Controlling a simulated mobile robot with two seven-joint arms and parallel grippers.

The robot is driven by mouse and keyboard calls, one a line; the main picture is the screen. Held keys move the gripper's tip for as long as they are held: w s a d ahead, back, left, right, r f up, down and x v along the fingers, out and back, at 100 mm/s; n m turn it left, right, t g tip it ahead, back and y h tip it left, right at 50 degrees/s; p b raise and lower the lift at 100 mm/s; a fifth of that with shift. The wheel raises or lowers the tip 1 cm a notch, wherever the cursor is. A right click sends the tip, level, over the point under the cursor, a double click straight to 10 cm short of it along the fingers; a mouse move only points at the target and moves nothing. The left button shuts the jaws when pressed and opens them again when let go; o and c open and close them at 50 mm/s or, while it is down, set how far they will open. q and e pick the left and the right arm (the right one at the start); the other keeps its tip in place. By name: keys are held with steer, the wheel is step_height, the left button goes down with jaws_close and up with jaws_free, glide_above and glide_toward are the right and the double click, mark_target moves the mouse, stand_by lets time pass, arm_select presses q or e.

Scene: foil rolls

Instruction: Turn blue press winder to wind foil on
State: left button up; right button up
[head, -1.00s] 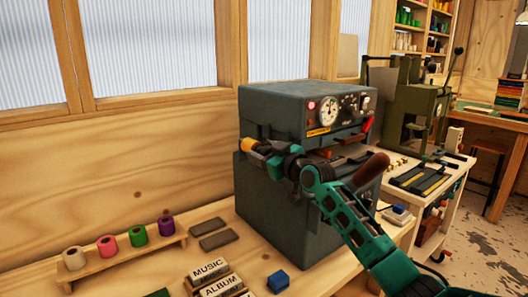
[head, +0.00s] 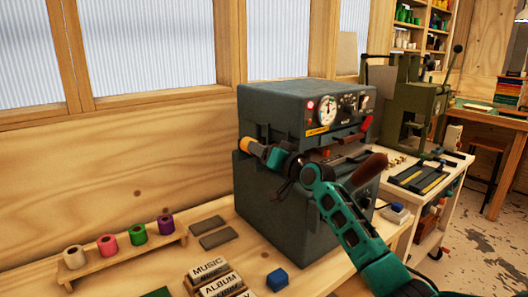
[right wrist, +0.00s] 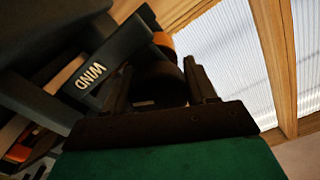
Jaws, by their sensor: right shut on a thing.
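The blue press (head: 285,210) is a big dark blue-grey box on the bench, with a gauge and a red lamp on its upper front. At its left side an orange-yellow foil roll (head: 253,147) sticks out; an orange edge of it also shows in the right wrist view (right wrist: 163,41). My right gripper (head: 276,157) is at this side, just beside the roll. In the right wrist view my fingers (right wrist: 160,82) are shut on the dark round winder knob (right wrist: 158,88), beside a bar marked WIND (right wrist: 92,76). My left gripper is out of view.
A rack (head: 75,275) with several coloured foil rolls stands at the left. Grey blocks (head: 214,239), MUSIC and ALBUM type blocks (head: 208,269) and a blue block (head: 277,278) lie in front. A green press (head: 415,105) stands at the right.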

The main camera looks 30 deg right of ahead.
steer(key=shift+m, duration=0.5)
steer(key=o, duration=1)
steer(key=shift+c, duration=0.2)
steer(key=shift+n, duration=0.3)
